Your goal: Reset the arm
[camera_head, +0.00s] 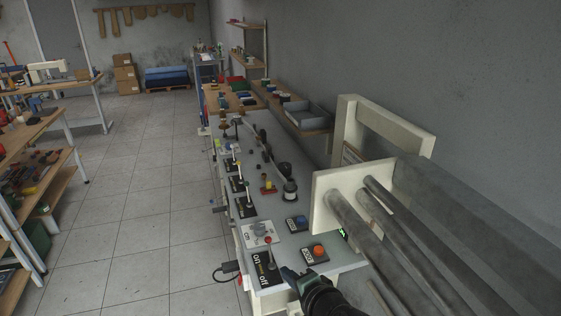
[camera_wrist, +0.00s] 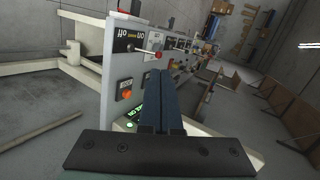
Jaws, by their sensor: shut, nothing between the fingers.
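My gripper (camera_head: 290,273) is at the bottom of the head view, beside the near end of the grey control panel (camera_head: 282,250). In the wrist view its two dark blue fingers (camera_wrist: 162,73) lie together, shut with nothing between them. They point along the panel face and hold no part of it. The on/off lever plate (camera_head: 265,268) with its red-tipped lever (camera_head: 268,241) and the orange button (camera_head: 318,250) are close to the gripper. The orange button also shows in the wrist view (camera_wrist: 126,95), left of the fingers. I cannot tell whether the gripper touches anything.
More levers and knobs (camera_head: 289,190) line the panel farther back. A wooden shelf unit (camera_head: 38,175) stands at the left. The tiled floor (camera_head: 145,200) between is clear.

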